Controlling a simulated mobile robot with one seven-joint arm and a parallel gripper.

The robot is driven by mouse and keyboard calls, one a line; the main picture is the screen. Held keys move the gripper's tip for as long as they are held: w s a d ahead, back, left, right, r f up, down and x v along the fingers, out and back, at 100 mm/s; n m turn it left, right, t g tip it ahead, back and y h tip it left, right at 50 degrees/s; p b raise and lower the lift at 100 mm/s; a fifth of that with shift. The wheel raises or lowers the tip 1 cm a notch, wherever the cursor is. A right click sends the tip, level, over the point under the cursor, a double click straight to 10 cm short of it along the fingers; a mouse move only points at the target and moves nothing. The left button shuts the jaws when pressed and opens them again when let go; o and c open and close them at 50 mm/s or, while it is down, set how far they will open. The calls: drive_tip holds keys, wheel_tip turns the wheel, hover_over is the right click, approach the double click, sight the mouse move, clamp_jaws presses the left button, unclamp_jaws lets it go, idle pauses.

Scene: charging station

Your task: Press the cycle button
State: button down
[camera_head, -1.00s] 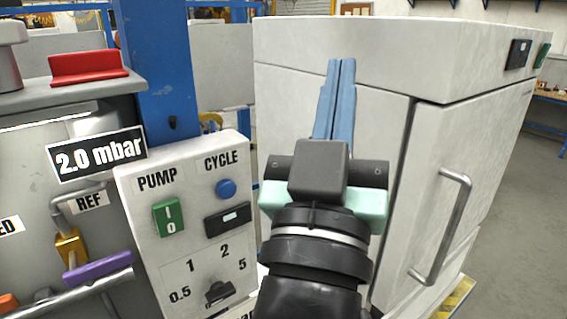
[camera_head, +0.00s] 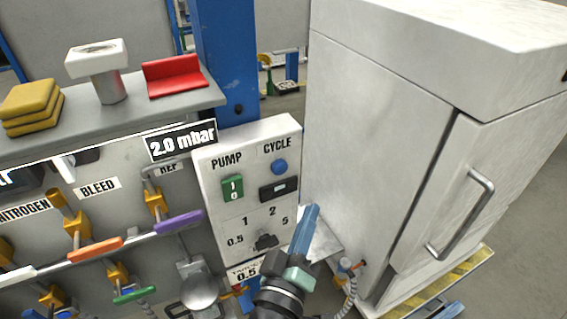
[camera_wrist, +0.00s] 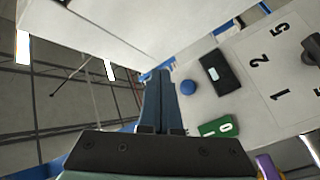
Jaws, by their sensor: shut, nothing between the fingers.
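The cycle button is a round blue button (camera_head: 279,167) under the word CYCLE on the white control panel (camera_head: 209,172). In the wrist view the blue button (camera_wrist: 187,87) lies just right of my fingertips. My gripper (camera_head: 313,208) is shut and empty, its blue fingers pressed together and pointing up, below and right of the button in the head view. In the wrist view the shut fingers (camera_wrist: 160,75) point toward the panel's edge beside the button. They appear apart from the button; the exact gap cannot be told.
A green pump switch (camera_head: 232,189), a black rocker (camera_head: 278,188) and a black selector knob (camera_head: 265,241) are also on the panel. A large white cabinet (camera_head: 375,120) stands close on the right. Valves with coloured handles (camera_head: 95,250) fill the left.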

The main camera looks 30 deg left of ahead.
sight(287, 166)
drive_tip(key=shift+w+a+b, duration=0.45)
drive_tip(key=shift+w+a, duration=0.45)
drive_tip(key=shift+a, duration=0.25)
drive_tip(key=shift+w+a+b, duration=0.45)
drive_tip(key=shift+w+a, duration=0.5)
drive_tip(key=shift+a, duration=0.2)
drive_tip(key=shift+w+a+b, duration=0.45)
drive_tip(key=shift+w+a, duration=0.45)
drive_tip(key=shift+a, duration=0.25)
drive_tip(key=shift+w+a+b, duration=0.25)
drive_tip(key=shift+a+b, duration=0.1)
drive_tip(key=shift+w+a+b, duration=0.3)
drive_tip(key=shift+a+b, duration=0.05)
drive_tip(key=shift+a, duration=0.05)
idle(0.5)
drive_tip(key=shift+s+d, duration=0.6)
drive_tip(key=shift+d, duration=0.15)
drive_tip(key=shift+p, duration=0.3)
